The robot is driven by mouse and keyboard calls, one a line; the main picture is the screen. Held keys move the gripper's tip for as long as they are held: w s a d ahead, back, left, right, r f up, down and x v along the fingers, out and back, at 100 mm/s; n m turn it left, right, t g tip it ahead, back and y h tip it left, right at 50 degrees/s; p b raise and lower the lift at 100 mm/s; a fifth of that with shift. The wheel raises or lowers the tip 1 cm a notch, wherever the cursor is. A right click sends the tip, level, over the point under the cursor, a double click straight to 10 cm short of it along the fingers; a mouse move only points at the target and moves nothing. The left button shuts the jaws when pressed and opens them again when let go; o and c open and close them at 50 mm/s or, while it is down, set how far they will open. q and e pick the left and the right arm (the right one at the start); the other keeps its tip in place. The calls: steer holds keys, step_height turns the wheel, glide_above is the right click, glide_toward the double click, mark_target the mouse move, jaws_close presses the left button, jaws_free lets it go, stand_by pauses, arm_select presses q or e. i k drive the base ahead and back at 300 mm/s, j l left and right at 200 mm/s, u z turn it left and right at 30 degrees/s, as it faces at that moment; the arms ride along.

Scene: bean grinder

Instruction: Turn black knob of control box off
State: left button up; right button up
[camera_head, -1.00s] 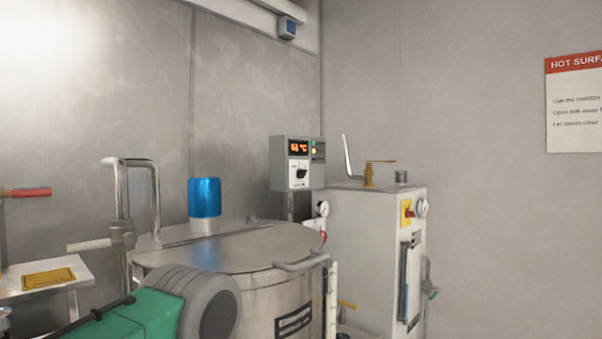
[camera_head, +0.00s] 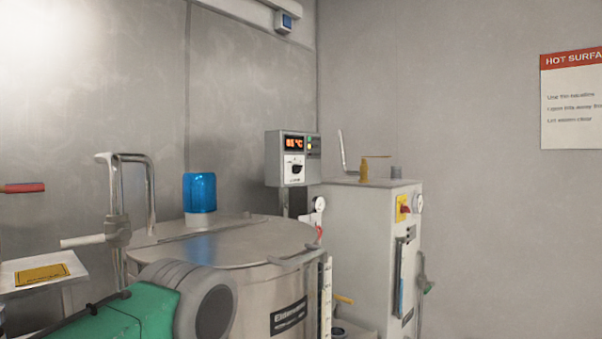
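The control box (camera_head: 272,158) is a grey box near the middle of the head view, behind the steel vessel and against the back corner. Its front has an orange-red lit temperature display (camera_head: 296,143) and small indicator lights at the right. The black knob (camera_head: 296,169) sits on a white plate below the display. Its exact pointer direction is too small to read surely. Neither of my grippers shows, and nothing touches the knob.
A lidded steel vessel (camera_head: 250,285) with a blue lamp (camera_head: 200,192) stands in front of the box. A pale cabinet (camera_head: 357,250) stands at its right. A green and grey motor-like body (camera_head: 140,312) fills the lower left. The right side is open floorless view to the wall.

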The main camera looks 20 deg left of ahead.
mark_target(296, 168)
steer(key=i+l+z, duration=0.1)
steer(key=i+z, duration=0.35)
steer(key=i, duration=0.9)
